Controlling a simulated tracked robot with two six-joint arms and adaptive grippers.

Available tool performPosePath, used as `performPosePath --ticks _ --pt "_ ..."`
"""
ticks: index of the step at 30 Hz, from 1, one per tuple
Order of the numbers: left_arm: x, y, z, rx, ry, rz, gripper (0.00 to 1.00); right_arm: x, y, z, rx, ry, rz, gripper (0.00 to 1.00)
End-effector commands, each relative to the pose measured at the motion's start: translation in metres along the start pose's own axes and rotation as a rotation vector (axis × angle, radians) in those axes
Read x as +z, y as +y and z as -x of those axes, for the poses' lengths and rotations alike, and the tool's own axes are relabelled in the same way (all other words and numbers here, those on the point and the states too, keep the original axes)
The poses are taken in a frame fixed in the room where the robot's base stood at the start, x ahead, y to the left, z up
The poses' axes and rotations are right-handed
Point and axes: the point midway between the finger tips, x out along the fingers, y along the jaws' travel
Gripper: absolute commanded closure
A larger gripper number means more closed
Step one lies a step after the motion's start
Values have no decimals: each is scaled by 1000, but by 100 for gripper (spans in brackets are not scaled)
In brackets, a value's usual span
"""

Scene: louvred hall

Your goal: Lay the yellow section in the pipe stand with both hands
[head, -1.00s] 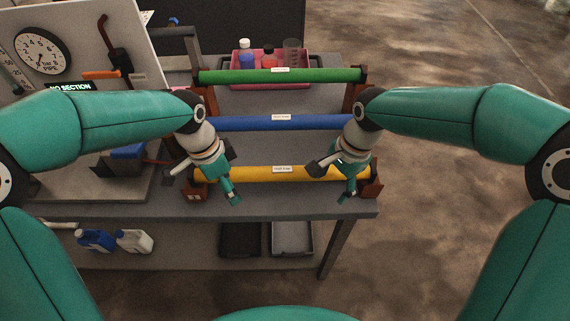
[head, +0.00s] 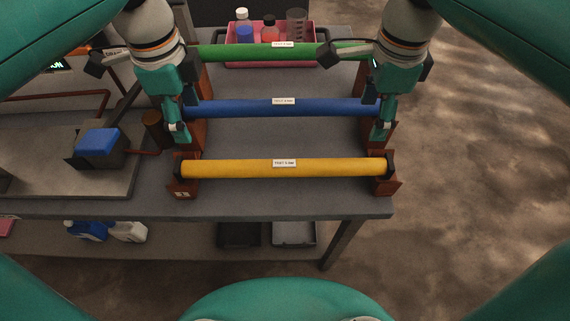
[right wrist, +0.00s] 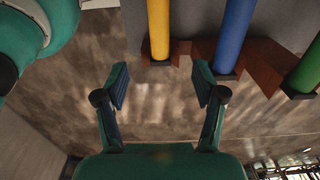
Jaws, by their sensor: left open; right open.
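The yellow section (head: 235,169) lies level across the front of the pipe stand (head: 183,189), with its ends at the brown end supports; it also shows in the right wrist view (right wrist: 158,28). My left gripper (head: 176,127) is open and empty, and in the head view it overlaps the left end of the blue section (head: 240,108).
The green section (head: 235,53) lies behind the blue one. A pink tray (head: 313,42) with bottles stands at the back. A blue-topped block (head: 98,142) is at left. Black and grey bins (head: 293,234) and jugs sit on the lower shelf. Open floor lies right of the table.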

Motion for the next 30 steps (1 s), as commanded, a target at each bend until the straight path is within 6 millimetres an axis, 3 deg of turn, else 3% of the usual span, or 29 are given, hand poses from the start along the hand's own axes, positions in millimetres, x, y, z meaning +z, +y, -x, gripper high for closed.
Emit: performPosePath --ticks 8,21,30 --pt "0 0 -37 4 -2 0 31 -1 1 -37 4 1 -1 31" --pt "-1 0 -124 4 -2 -1 31 -1 1 -124 4 1 -1 31" --pt "-1 0 -160 1 0 -1 31 -1 1 -160 1 0 -1 31"
